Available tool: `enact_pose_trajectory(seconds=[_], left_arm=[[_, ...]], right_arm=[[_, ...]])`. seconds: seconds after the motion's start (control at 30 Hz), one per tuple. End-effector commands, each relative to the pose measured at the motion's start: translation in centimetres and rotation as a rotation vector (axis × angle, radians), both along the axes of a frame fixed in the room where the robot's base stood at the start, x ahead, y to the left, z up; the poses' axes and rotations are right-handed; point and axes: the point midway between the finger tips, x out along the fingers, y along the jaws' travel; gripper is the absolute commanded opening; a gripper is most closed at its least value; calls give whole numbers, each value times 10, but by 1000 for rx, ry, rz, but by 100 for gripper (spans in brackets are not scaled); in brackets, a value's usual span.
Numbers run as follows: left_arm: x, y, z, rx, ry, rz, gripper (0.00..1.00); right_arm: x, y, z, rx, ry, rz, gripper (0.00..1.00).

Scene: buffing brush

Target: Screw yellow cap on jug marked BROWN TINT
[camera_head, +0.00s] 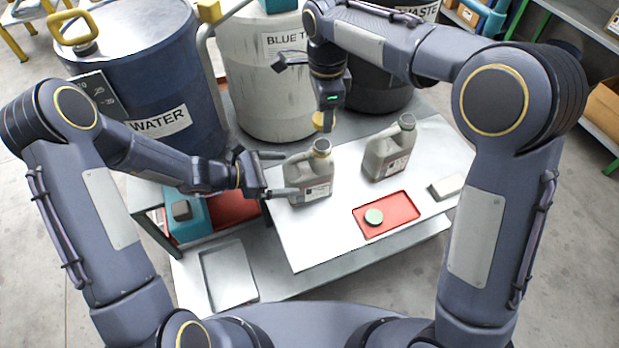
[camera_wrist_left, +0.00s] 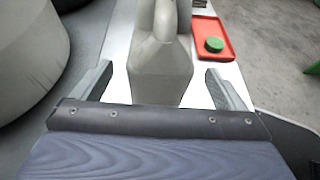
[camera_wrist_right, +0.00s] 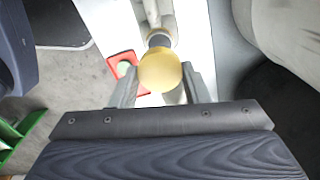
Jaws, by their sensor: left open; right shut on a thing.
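Two grey-beige jugs stand upright on the light board, the left jug (camera_head: 312,178) and the right jug (camera_head: 389,152); their label text is too small to read. My left gripper (camera_head: 291,174) is open, its fingers apart around the left jug's body, which also shows between them in the left wrist view (camera_wrist_left: 160,80). My right gripper (camera_head: 325,112) is shut on the yellow cap (camera_head: 323,122), seen large in the right wrist view (camera_wrist_right: 160,72). The cap is held above the left jug's mouth (camera_head: 322,146), with a visible gap in the head view.
A red tray (camera_head: 400,221) with a green cap (camera_head: 374,216) lies in front of the right jug. Large drums (camera_head: 270,95) stand behind. An empty grey tray (camera_head: 229,272) lies at the front left.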

Motion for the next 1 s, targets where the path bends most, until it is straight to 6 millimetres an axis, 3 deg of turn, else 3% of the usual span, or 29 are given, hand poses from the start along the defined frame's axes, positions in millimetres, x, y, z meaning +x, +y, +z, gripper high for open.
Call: enact_pose_trajectory(seconds=[0.3,0.7,1.0], left_arm=[[13,-38,-16,0,0,-2,94],[15,-44,-19,0,-1,0,94],[15,-43,-19,0,-1,0,56]], right_arm=[[0,0,0,0,0,0,21],[0,0,0,0,0,0,21],[0,0,0,0,0,0,21]])
